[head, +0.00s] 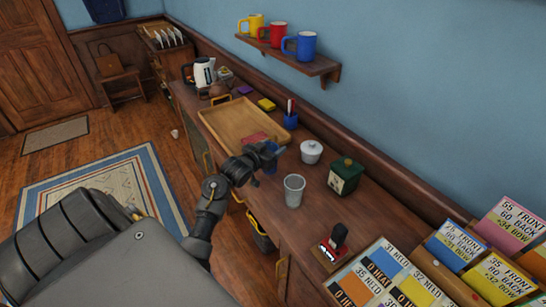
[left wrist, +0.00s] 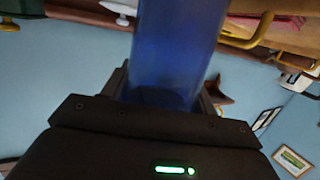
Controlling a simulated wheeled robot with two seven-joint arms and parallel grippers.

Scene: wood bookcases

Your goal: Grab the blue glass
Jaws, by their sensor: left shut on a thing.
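The blue glass (head: 270,165) is at the tip of my left arm in the head view, partly hidden by the gripper. It also fills the upper middle of the left wrist view (left wrist: 178,50), clear blue and see-through. My left gripper (head: 268,154) is shut on the blue glass, near the counter's front edge beside the tray. I cannot tell whether the glass touches the counter. A clear grey glass (head: 293,191) stands upright on the counter just right of my gripper. My right gripper is not in view.
A wooden tray (head: 235,118) lies left of the gripper. A shelf (head: 300,60) with mugs hangs above. Cards fill the right end.

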